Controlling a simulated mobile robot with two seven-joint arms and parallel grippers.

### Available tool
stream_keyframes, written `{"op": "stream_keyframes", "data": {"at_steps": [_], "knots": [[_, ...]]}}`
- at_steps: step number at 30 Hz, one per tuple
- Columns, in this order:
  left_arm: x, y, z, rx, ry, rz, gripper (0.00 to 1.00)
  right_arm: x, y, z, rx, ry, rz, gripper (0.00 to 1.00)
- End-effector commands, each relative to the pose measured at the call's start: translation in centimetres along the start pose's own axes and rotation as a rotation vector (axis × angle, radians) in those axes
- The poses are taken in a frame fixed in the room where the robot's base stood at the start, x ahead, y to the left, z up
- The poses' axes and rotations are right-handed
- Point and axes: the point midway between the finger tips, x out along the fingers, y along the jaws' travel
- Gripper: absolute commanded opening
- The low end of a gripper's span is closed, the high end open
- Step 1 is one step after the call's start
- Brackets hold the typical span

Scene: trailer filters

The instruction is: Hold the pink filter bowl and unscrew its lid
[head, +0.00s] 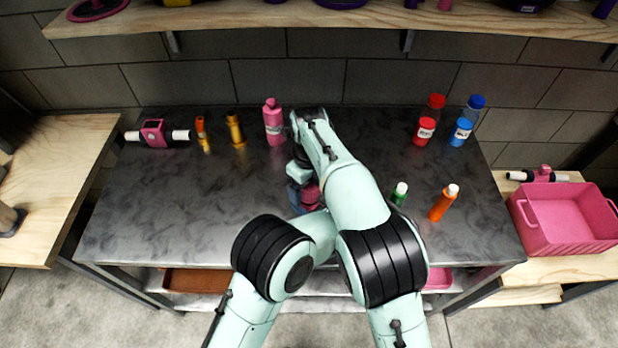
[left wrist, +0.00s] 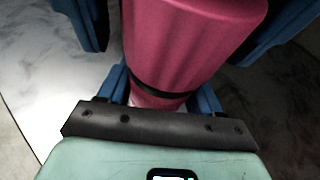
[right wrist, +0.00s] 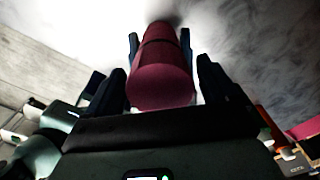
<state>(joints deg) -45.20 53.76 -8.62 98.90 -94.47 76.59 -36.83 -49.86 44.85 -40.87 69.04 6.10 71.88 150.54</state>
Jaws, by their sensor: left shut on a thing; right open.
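The pink filter bowl with its lid (head: 311,196) is held above the middle of the dark table, partly hidden by my arms. In the left wrist view the pink filter (left wrist: 190,45) fills the space between the blue fingers of my left gripper (left wrist: 165,55), which is shut on it. A dark ring crosses the pink body. In the right wrist view the flat end of the pink filter (right wrist: 160,90) faces the camera. My right gripper (right wrist: 160,70) is open with one finger on each side of it. Any contact on that side is unclear.
A pink bottle (head: 273,122), two orange bottles and a pink housing (head: 154,133) stand at the back left. Red (head: 428,120) and blue (head: 466,122) bottles stand at the back right. Green-and-white and orange (head: 443,203) bottles are near my right arm. A pink crate (head: 548,246) is far right.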

Motion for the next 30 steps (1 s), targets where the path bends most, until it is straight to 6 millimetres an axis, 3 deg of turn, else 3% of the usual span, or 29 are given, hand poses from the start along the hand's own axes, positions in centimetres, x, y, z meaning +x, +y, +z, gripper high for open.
{"op": "stream_keyframes", "data": {"at_steps": [8, 12, 13, 17, 25, 30], "knots": [[-0.01, -0.01, 0.06, -0.001, -0.001, 0.000, 0.00, 0.14, 0.00, -0.01, 0.000, 0.000, 0.000, 0.83], [-0.01, -0.02, 0.06, -0.001, -0.001, 0.000, 0.00, 0.12, 0.00, -0.01, 0.000, 0.000, 0.000, 0.38], [-0.01, -0.02, 0.06, -0.001, -0.001, 0.000, 0.00, 0.12, 0.00, -0.01, 0.000, 0.000, 0.000, 0.30], [-0.01, -0.02, 0.06, 0.000, -0.001, 0.000, 0.00, 0.11, 0.00, -0.02, -0.026, 0.000, 0.001, 0.30], [0.00, -0.02, 0.06, 0.000, -0.001, 0.000, 0.00, 0.07, -0.04, -0.03, -0.449, 0.000, 0.001, 0.30], [0.00, -0.02, 0.06, 0.000, -0.001, -0.001, 0.00, 0.05, 0.00, -0.01, -0.589, 0.000, 0.000, 0.30]]}}
